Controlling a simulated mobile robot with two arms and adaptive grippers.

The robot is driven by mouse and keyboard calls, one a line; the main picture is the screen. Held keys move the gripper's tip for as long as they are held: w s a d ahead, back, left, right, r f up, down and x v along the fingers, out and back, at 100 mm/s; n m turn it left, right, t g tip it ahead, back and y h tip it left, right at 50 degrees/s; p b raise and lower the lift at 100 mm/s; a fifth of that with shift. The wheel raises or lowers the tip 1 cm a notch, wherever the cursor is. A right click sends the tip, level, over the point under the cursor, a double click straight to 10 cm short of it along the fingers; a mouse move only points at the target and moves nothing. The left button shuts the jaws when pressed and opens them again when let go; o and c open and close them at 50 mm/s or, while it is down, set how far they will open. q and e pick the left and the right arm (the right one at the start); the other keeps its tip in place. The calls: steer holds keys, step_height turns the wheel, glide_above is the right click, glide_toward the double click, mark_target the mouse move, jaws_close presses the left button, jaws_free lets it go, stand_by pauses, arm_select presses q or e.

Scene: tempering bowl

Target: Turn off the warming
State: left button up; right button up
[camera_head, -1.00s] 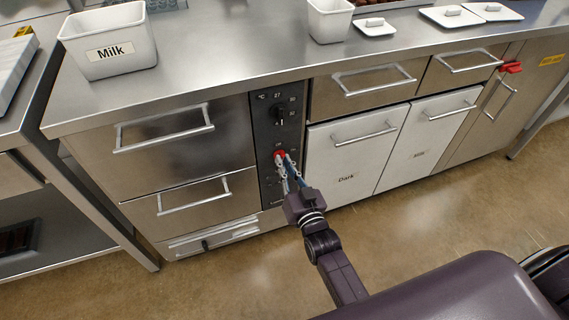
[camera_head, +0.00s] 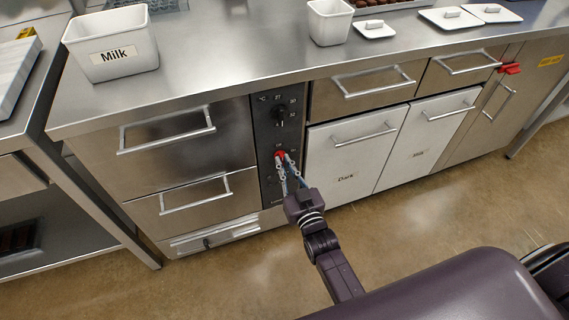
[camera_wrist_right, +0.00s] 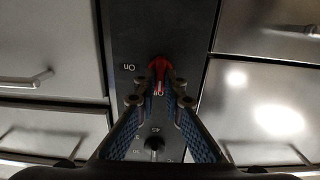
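The warming switch is a red knob (camera_head: 280,155) on the dark control panel (camera_head: 269,128) in the cabinet front. My right gripper (camera_head: 284,162) reaches it from below, one finger on each side. In the wrist view the red knob (camera_wrist_right: 156,68) shows between and just beyond the fingertips of my right gripper (camera_wrist_right: 161,76). Whether the fingers press on it is too small to tell. An "On" label is left of the knob and an "Off" label shows between the fingers. The knob's exact setting is unclear. My left gripper is not in view.
Above the knob is a black temperature dial (camera_head: 281,116); it also shows in the wrist view (camera_wrist_right: 154,144). Drawers with protruding handles (camera_head: 166,133) flank the panel on the left, white bins (camera_head: 352,165) on the right. The counter holds a Milk container (camera_head: 112,50). The floor in front is clear.

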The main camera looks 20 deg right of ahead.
steer(key=o, duration=0.5)
steer(key=shift+c, duration=0.2)
steer(key=s, duration=1.2)
steer(key=shift+d, duration=0.2)
